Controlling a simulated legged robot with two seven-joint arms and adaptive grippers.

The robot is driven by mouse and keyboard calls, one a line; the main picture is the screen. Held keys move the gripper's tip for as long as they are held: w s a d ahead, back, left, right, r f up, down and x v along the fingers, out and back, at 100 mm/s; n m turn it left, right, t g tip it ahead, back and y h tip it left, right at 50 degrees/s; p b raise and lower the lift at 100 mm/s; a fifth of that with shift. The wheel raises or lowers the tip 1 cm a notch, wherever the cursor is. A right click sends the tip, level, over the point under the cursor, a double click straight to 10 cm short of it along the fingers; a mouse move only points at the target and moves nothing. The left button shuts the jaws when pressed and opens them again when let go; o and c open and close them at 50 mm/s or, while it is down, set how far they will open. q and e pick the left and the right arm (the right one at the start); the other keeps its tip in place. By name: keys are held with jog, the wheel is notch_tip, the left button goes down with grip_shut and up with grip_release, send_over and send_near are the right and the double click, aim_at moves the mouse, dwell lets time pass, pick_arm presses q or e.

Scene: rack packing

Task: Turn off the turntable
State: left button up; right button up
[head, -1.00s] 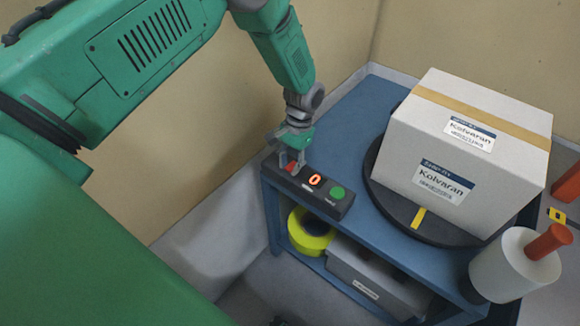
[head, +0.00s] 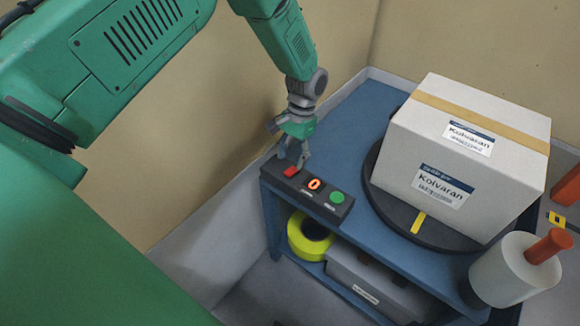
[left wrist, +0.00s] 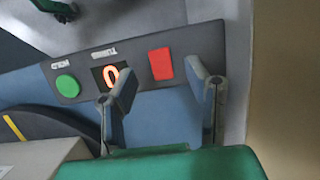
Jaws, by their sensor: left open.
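The turntable (head: 384,198) is a dark disc with a yellow mark on a blue cart, and a white Kolvaran box (head: 475,130) sits on it. The control panel (head: 325,205) at the cart's left corner has a red button (head: 291,172), a display (head: 314,184) reading 0 and a green button (head: 337,197). My left gripper (head: 294,164) is open and empty just at the red button. In the left wrist view, the red button (left wrist: 161,64) shows beyond the gap between the open fingers (left wrist: 165,88). Contact with it cannot be told. My right gripper is not in view.
A yellow tape roll (head: 306,243) and a grey case (head: 365,283) are on the cart's lower shelf. A white film roll with an orange handle (head: 520,265) stands at the right front. A wall is close behind my left arm.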

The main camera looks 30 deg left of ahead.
pick_arm(q)
jog(key=v, duration=0.7)
jog(key=shift+r, duration=0.35)
jog(key=shift+w, duration=0.15)
jog(key=shift+t, duration=0.3)
jog(key=s+f, duration=0.2)
jog(key=f, duration=0.1)
jog(key=s+d+f, duration=0.1)
jog(key=s+f, duration=0.2)
jog(key=s+d+f, duration=0.1)
jog(key=s+f, duration=0.1)
jog(key=f, duration=0.1)
jog(key=shift+s+d+f, duration=0.15)
jog(key=shift+s+d, duration=0.05)
jog(key=s+f+t, duration=0.1)
jog(key=s+f, duration=0.1)
jog(key=s, duration=1)
jog(key=s+f+t, duration=0.2)
jog(key=s+f, duration=0.1)
jog(key=s, duration=1)
jog(key=shift+s+d+f, duration=0.2)
jog(key=shift+s+d, duration=0.05)
jog(key=shift+d, duration=0.2)
